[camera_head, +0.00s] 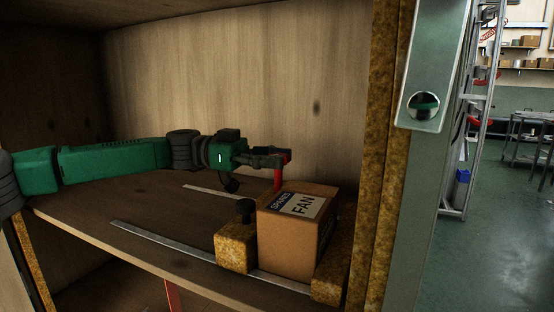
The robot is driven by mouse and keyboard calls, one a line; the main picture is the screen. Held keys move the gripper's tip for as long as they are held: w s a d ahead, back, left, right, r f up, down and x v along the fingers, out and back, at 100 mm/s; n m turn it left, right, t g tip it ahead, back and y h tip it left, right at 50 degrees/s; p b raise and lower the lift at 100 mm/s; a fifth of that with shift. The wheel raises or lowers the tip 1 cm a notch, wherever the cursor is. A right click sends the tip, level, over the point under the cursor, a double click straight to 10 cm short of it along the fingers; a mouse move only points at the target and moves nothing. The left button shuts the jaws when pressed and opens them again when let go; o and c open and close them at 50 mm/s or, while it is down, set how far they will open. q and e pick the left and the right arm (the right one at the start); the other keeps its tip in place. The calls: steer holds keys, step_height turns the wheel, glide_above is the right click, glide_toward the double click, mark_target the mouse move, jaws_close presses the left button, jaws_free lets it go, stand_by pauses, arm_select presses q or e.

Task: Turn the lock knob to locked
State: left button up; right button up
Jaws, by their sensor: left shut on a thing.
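My left gripper (272,158) reaches in from the left above the shelf, behind the cardboard box. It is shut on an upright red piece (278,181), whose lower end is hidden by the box. I cannot tell whether this red piece is part of the lock. A black knob (246,207) stands on a small wooden block (235,246) left of the box, apart from the gripper. I cannot read whether it is locked. The cardboard box (284,244), labelled SPARES FAN, sits between that block and another wooden block (332,270). My right gripper is not in view.
Metal rails (160,237) run along the wooden shelf (90,212). A wooden back wall (245,70) closes the space behind. A green metal post (433,55) with a round shiny fitting (424,106) stands at right. The shelf's left part is clear beneath my arm.

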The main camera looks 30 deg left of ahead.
arm_select(q)
steer(key=shift+a+n+t+y+b, duration=0.2)
steer(key=shift+n+t+b, duration=0.35)
steer(key=shift+t+b, duration=0.25)
steer(key=shift+a+n+t+y+b, duration=0.1)
steer(key=shift+n+t+y+b, duration=0.1)
steer(key=shift+n+t+b, duration=0.55)
steer(key=shift+n+t+y+b, duration=0.5)
steer(key=shift+t+y, duration=0.1)
steer(key=shift+t, duration=0.65)
steer(key=shift+r+n+t, duration=0.15)
steer(key=shift+n+t, duration=0.25)
steer(key=n+t+y+p, duration=0.1)
steer(key=n+t+y, duration=0.1)
steer(key=shift+r+t, duration=0.15)
steer(key=shift+t, duration=0.15)
steer(key=shift+d+n+t+y+p, duration=0.1)
steer(key=shift+n+t+y+p, duration=0.5)
steer(key=shift+t+y+p, duration=0.15)
steer(key=shift+w+y, duration=0.1)
steer(key=shift+y, duration=0.15)
steer(key=shift+c, duration=0.2)
steer(key=shift+t, duration=0.25)
steer(key=shift+n, duration=0.3)
